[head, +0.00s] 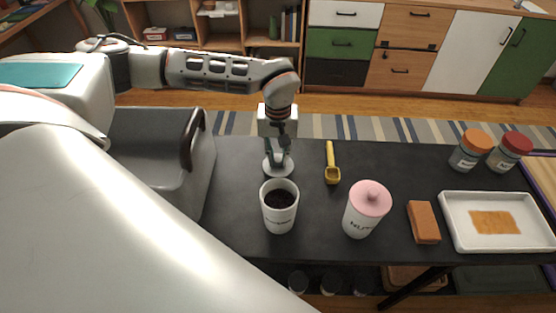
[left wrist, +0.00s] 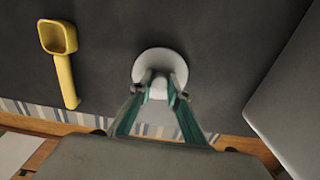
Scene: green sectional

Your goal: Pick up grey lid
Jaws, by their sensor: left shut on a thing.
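The grey lid (head: 270,167) is a round, pale disc with a knob, at the table's far left part, just behind an open white canister. My left gripper (head: 278,155) points down over it and is shut on its knob. In the left wrist view the lid (left wrist: 153,60) shows between the two fingers of the gripper (left wrist: 158,88). I cannot tell whether the lid is still touching the table. The open white canister (head: 279,218) holds dark contents. My right gripper is not in view.
A yellow scoop (head: 331,165) lies right of the lid. A canister with a pink lid (head: 366,212), an orange-brown block (head: 423,222), a white tray (head: 456,238) and two jars (head: 470,150) stand farther right. A grey chair-like form (head: 165,150) borders the table's left edge.

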